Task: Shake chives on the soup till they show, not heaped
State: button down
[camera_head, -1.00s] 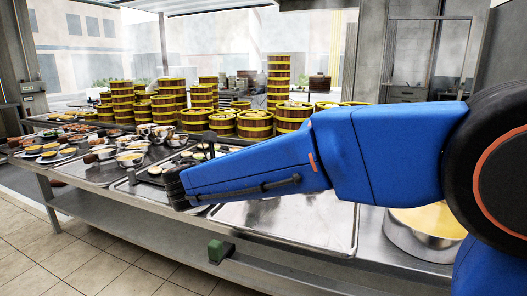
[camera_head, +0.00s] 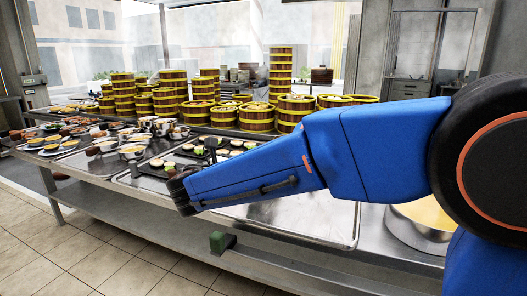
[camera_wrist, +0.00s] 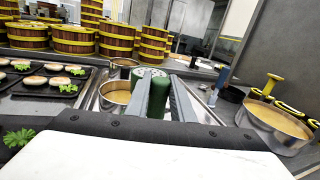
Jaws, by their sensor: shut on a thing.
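My gripper (camera_wrist: 163,98) is shut on a green shaker (camera_wrist: 158,100) with a pale, dotted top, seen between its fingers in the wrist view. The shaker looks roughly upright. A steel pot of yellowish soup (camera_wrist: 116,97) stands just left of the shaker, and a smaller pot (camera_wrist: 123,68) is behind it. A wide pot of yellow soup (camera_wrist: 276,124) stands at the right; it shows partly behind my arm in the head view (camera_head: 421,222). My gripper (camera_head: 177,190) is over the counter's front part in the head view. I cannot make out chives on any soup.
Bamboo steamer towers (camera_head: 281,75) line the counter's back. Dark trays of buns with green leaves (camera_wrist: 48,88) lie at the left of the wrist view. Several small bowls (camera_head: 132,152) stand at the left. An empty metal tray (camera_head: 300,218) lies below my arm.

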jog(key=n, duration=0.2)
jog(key=n+t, duration=0.1)
jog(key=n, duration=0.1)
jog(key=shift+d+r, duration=0.2)
jog(key=shift+r, duration=0.2)
jog(key=n+t, duration=0.1)
jog(key=n, duration=0.3)
jog(key=shift+n, duration=0.4)
jog(key=shift+f+n+t+y, duration=0.1)
jog(key=shift+n+t+y, duration=0.25)
jog(key=shift+n, duration=0.65)
jog(key=shift+a+f+n+t, duration=0.1)
jog(key=shift+n+t, duration=0.1)
jog(key=shift+n, duration=0.3)
jog(key=shift+f+n+t, duration=0.1)
jog(key=shift+n+t, duration=0.05)
jog(key=shift+n, duration=0.35)
